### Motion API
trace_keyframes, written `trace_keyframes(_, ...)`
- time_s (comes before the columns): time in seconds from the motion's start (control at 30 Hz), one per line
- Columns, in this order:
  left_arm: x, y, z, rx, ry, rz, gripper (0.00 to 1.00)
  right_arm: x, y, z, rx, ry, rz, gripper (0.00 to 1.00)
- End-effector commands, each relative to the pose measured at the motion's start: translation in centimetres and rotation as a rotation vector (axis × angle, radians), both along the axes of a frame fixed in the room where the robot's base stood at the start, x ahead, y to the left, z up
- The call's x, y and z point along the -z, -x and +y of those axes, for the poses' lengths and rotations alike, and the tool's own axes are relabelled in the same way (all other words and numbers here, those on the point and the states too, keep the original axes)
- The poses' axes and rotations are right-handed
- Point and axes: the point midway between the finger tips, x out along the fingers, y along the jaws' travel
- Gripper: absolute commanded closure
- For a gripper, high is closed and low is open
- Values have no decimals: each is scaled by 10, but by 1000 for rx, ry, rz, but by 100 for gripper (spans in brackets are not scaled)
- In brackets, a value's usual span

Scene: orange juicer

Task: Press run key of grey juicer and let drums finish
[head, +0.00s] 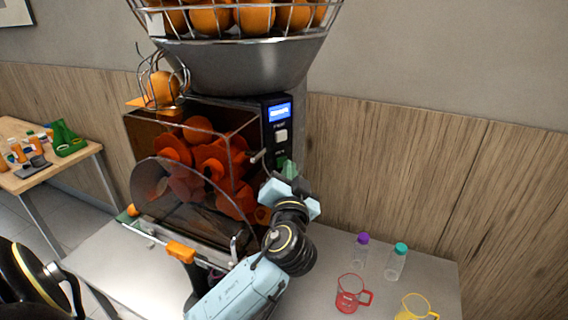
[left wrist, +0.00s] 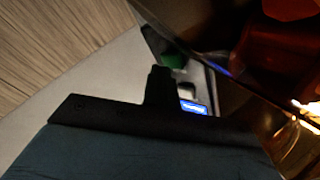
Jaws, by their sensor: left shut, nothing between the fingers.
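The grey juicer (head: 245,62) stands on the table with oranges (head: 254,18) in its wire basket. Orange-red drums (head: 200,160) show behind its clear cover. Its control panel has a lit blue display (head: 279,112), a pale key (head: 281,136) below it and a green part lower down, partly hidden by my gripper. My left gripper (head: 287,172) is shut and empty, with its tip at the green part; I cannot tell whether it touches. In the left wrist view the dark fingers (left wrist: 158,85) point at the panel, near a green key (left wrist: 172,60) and the lit display (left wrist: 193,107). My right gripper is not in view.
A red cup (head: 350,294), a yellow cup (head: 415,308), a purple-capped bottle (head: 361,250) and a teal-capped bottle (head: 396,262) stand on the table at right. A wooden side table (head: 75,165) with small items stands at left. A wall is close behind the juicer.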

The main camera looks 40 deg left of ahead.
Motion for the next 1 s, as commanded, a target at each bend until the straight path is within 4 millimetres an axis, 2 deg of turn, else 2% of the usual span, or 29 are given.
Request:
trace_keyframes(0.03,-1,1,6,-16,-16,4,100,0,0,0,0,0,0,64)
trace_keyframes(0.23,0,2,4,-15,-15,4,100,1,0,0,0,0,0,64)
trace_keyframes(0.7,2,13,-42,-7,-2,4,100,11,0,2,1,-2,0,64)
trace_keyframes(1.0,1,15,-46,-7,-2,3,100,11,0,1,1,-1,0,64)
